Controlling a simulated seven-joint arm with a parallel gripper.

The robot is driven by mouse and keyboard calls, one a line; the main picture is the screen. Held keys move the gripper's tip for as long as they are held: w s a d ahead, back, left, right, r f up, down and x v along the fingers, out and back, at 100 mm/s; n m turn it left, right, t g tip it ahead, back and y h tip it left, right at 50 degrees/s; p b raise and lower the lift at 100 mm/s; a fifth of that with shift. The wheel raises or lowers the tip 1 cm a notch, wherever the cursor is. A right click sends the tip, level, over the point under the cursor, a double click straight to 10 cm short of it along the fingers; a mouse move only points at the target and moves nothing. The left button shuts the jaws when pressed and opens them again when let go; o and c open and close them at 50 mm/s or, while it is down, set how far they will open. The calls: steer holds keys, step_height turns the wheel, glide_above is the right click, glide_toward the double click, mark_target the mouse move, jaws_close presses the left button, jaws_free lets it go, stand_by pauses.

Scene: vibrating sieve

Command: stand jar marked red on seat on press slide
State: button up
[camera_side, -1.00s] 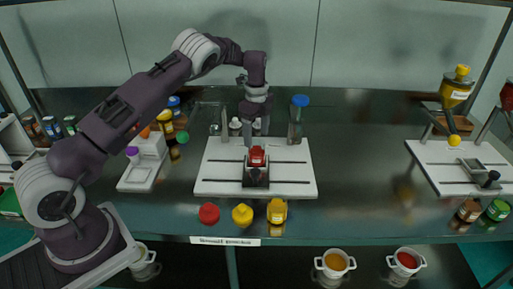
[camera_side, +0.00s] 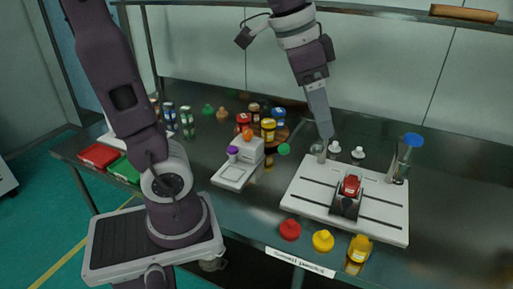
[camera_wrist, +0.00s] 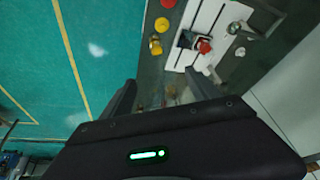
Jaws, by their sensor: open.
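A red jar (camera_side: 350,186) with a pale mark shows on the dark block of the press slide (camera_side: 345,207), which sits on a white base plate (camera_side: 300,194). It looks upright; whether it rests fully in the seat is too small to tell. In the wrist view the red jar (camera_wrist: 205,46) is beside the dark slide block (camera_wrist: 187,40). My gripper (camera_side: 327,136) is above the back left part of the plate, apart from the jar. In the wrist view my gripper (camera_wrist: 165,92) has its fingers spread, with nothing held between them.
A red lid (camera_side: 289,229), a yellow lid (camera_side: 323,240) and a yellow jar (camera_side: 359,249) line the front edge. A blue-topped clear cylinder (camera_side: 405,158) stands at the plate's back right. A white device (camera_side: 238,167) is left of the plate. Small white-capped bottles (camera_side: 357,153) stand behind it.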

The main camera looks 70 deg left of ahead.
steer(key=s+d+f+n+t+y, duration=0.1)
steer(key=s+d+f+n, duration=0.1)
steer(key=s, duration=1)
step_height(320, 180, down, 2)
steer(key=shift+s+f+n+t, duration=0.2)
steer(key=shift+s+n+t, duration=0.1)
steer(key=shift+n, duration=0.6)
